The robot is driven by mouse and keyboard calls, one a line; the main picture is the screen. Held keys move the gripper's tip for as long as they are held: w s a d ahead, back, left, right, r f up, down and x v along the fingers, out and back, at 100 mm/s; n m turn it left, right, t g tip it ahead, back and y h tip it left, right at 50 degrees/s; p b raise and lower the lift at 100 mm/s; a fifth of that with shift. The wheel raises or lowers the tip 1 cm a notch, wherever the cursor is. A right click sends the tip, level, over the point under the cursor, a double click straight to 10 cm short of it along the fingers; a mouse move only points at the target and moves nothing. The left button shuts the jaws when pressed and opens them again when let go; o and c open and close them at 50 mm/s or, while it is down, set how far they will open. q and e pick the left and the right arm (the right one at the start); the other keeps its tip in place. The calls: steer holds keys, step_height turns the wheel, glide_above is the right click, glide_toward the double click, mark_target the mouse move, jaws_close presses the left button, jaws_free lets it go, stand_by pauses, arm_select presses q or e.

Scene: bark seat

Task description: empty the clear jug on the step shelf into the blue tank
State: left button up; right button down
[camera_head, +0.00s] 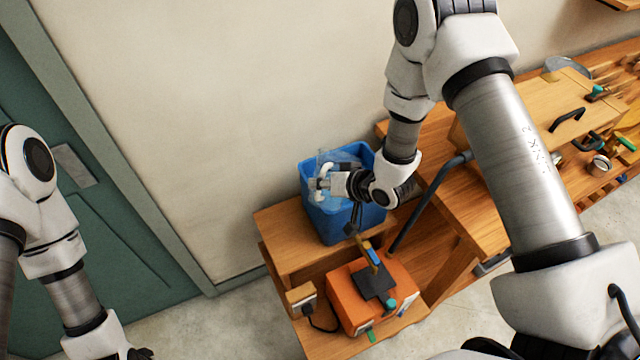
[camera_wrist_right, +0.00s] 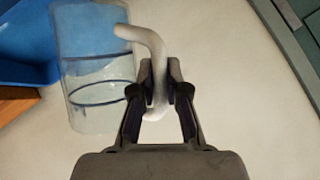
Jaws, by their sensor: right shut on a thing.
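The clear jug (camera_head: 324,158) with a white handle is held at the blue tank's open top in the head view. In the right wrist view, the see-through jug (camera_wrist_right: 92,75) shows dark-blue rings and its curved white handle (camera_wrist_right: 152,50). My right gripper (camera_head: 318,184) is shut on that handle. The blue tank (camera_head: 342,226) stands on the wooden step shelf (camera_head: 272,225), partly behind my gripper; part of it shows at the left of the wrist view (camera_wrist_right: 22,58). I cannot tell the jug's exact tilt or its liquid level. My left gripper (camera_head: 140,353) is mostly cut off at the lower left.
An orange box (camera_head: 345,308) with a dark pad and small tools sits on the lower step. A wooden bench (camera_head: 440,205) with tools stands to the right, a dark-blue bar before it. A green door (camera_head: 110,220) is at left.

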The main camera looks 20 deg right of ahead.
mark_target(323, 171)
steer(key=shift+w+d+r+m+g+y, duration=0.2)
steer(key=shift+w+r+g, duration=0.1)
steer(key=shift+r, duration=0.35)
steer(key=shift+w+d+r+m+g+y, duration=0.1)
steer(key=shift+w+d+r+m+g, duration=0.15)
steer(key=shift+r, duration=0.6)
steer(key=shift+w+d+r+m+g+y, duration=0.15)
steer(key=shift+r+m+g+y, duration=0.1)
steer(key=shift+r, duration=0.25)
steer(key=shift+w+d+r+m+g+y, duration=0.15)
steer(key=shift+r+g+y, duration=0.1)
steer(key=shift+r, duration=0.2)
steer(key=shift+w+d+r, duration=0.1)
steer(key=shift+d+r, duration=0.05)
steer(key=shift+r, duration=0.15)
steer(key=shift+w+d+r+m+g+y, duration=0.1)
steer(key=shift+r+m+g+y, duration=0.1)
steer(key=shift+r, duration=0.1)
steer(key=shift+w+d+r+m+g+y, duration=0.1)
steer(key=shift+r+m+y, duration=0.1)
steer(key=shift+r, duration=0.25)
steer(key=shift+w+d, duration=0.1)
